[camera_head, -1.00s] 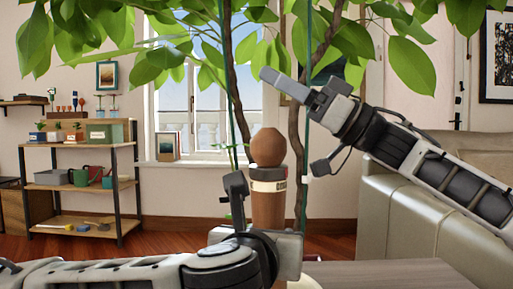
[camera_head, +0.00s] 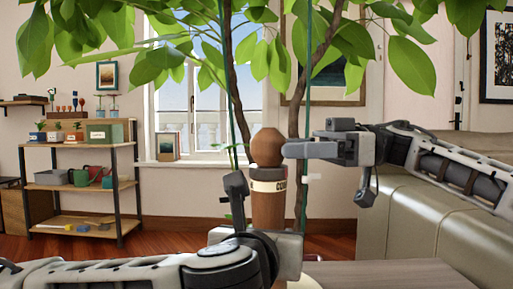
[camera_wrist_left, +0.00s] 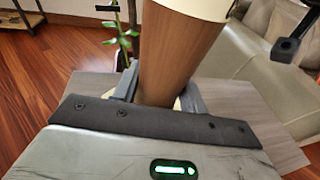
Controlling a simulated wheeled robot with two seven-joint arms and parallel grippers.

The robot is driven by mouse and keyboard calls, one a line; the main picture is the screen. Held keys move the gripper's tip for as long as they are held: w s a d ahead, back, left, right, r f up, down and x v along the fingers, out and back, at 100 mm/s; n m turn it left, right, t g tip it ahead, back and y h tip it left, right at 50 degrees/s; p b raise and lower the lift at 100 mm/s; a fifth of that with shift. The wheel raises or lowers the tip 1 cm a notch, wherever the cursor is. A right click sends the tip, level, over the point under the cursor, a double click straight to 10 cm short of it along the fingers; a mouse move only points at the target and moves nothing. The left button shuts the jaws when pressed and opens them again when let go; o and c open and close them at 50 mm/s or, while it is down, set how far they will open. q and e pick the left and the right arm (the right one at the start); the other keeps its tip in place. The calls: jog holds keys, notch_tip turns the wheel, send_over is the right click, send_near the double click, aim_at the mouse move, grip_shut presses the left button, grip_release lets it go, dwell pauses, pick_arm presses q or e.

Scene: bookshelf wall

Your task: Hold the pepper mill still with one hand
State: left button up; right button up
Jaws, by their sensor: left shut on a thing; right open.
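The pepper mill (camera_head: 267,205) stands upright in the head view, brown with a rounded top knob and a pale lettered band. My left gripper (camera_head: 262,222) is shut around its lower body, one finger on each side. In the left wrist view, the brown mill body (camera_wrist_left: 168,60) sits between my left gripper's dark fingers (camera_wrist_left: 160,95); its top is out of frame. My right gripper (camera_head: 310,140) is open at the right of the knob. One finger points left, close to the knob; I cannot tell whether it touches.
A wooden table (camera_head: 385,274) lies under the mill. Leafy plant stems (camera_head: 298,115) rise behind it. A beige leather sofa (camera_head: 440,225) is at the right. A shelf unit (camera_head: 80,192) with pots stands at the back left, and a window (camera_head: 205,105) is behind.

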aim_at(257, 165)
jog(key=shift+x, duration=2.75)
jog(key=c, duration=1)
